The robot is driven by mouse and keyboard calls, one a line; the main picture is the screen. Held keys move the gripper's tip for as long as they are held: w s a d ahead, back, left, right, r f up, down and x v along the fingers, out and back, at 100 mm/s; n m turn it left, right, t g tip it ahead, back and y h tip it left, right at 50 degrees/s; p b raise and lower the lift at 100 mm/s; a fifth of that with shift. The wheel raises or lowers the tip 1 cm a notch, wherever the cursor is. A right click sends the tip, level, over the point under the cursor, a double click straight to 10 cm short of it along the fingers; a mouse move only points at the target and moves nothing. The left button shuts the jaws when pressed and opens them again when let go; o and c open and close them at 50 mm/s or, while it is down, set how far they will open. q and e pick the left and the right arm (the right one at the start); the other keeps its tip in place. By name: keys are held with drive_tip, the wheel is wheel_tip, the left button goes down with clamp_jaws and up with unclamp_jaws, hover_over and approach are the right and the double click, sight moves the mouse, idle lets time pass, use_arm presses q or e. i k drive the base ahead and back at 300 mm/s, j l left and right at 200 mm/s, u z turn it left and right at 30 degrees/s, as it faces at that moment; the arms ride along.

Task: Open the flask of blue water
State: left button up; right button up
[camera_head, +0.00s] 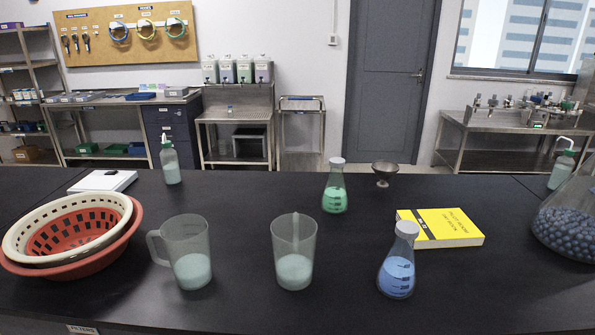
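The flask of blue water (397,269) stands upright on the black table, right of the middle and near the front. It is a conical clear flask with blue liquid in its body. A pale grey cap (407,229) sits on its neck. A similar flask with green liquid (335,191) stands farther back, also with a pale cap. Neither of my grippers shows in the head view.
Two beakers (188,252) (294,254) stand left of the blue flask. A yellow book (440,228) lies close behind it. Stacked baskets (122,245) are left; a large jar of blue balls (572,222) is right. The black table (480,290) is clear at front right.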

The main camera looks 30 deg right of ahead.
sight(396, 279)
drive_tip(key=l+z, duration=0.2)
drive_tip(key=z, duration=1.5)
drive_tip(key=i+j, duration=0.05)
